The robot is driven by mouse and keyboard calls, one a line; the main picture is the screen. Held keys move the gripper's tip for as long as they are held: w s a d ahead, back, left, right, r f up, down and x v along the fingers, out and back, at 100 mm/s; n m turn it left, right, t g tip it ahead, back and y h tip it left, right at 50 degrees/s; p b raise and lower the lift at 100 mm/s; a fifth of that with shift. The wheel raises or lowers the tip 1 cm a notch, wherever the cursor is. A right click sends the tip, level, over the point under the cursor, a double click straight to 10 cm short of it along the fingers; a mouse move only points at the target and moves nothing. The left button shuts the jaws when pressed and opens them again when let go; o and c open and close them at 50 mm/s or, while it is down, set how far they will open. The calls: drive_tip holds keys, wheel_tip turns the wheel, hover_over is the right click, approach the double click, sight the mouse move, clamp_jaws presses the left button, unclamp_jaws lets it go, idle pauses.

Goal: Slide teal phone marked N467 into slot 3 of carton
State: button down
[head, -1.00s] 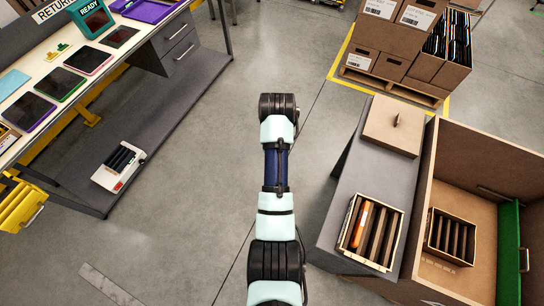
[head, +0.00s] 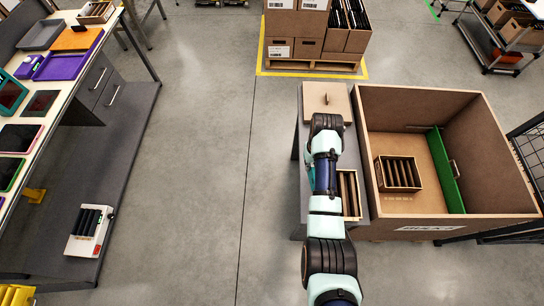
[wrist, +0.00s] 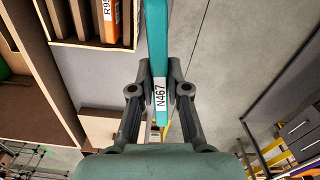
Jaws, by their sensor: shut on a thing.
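The teal phone (wrist: 157,40), with a white N467 label, is upright between the two fingers of my gripper (wrist: 159,70), which is shut on it. Its far end runs out of the top of the wrist view. A slotted carton (wrist: 127,44) lies just left of the phone there, apart from it in the picture. An orange phone (wrist: 107,10) with a partly readable R95 label stands in one of its slots. In the head view my arm covers part of this carton (head: 358,202) on the grey stand (head: 300,205). A sliver of teal (head: 311,178) shows beside my arm.
A large brown crate (head: 455,203) stands right of the stand, with a second slotted carton (head: 398,174) and a green panel (head: 446,170) inside. A brown lidded box (head: 325,99) sits at the stand's far end.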

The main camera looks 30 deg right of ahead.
drive_tip(key=s+d+r+m+p, duration=0.15)
drive_tip(key=s+d+p, duration=0.25)
drive_tip(key=s+d, duration=0.5)
drive_tip(key=s+d+f+b, duration=0.3)
drive_tip(key=f+b, duration=0.1)
drive_tip(key=f, duration=0.3)
drive_tip(key=shift+s, duration=0.15)
drive_tip(key=shift+m, duration=0.25)
drive_tip(key=shift+f+b, duration=2.5)
drive_tip(key=shift+f, duration=0.2)
drive_tip(key=shift+f, duration=0.25)
